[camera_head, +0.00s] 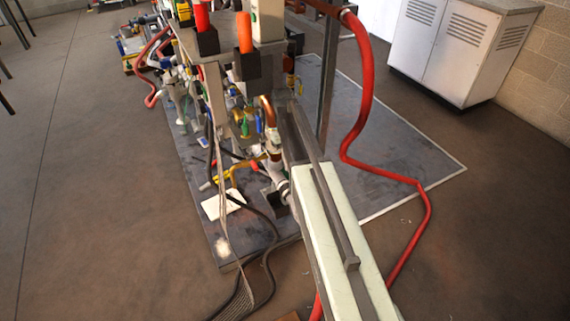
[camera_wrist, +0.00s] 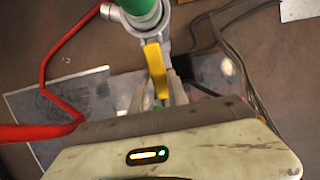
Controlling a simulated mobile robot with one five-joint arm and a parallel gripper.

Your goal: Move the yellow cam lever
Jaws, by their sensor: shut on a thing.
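The yellow cam lever (camera_wrist: 154,62) shows in the wrist view, upright in the picture just below a grey metal coupling (camera_wrist: 140,22). A green hose end (camera_wrist: 138,4) enters the coupling from the top. My gripper (camera_wrist: 160,88) has a finger on each side of the lever's lower part and is shut on it. The lever's lower end is between the fingers. In the head view my arm reaches toward the pipework at the middle; I cannot make out the fingertips or this lever there.
Pipes and valves crowd the rig, with a yellow pipe (camera_head: 232,178) near the front. A red hose (camera_head: 365,90) loops right of my arm. Dark cables (camera_head: 268,222) run left of it. A white cabinet (camera_head: 455,45) stands back right. The left floor is clear.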

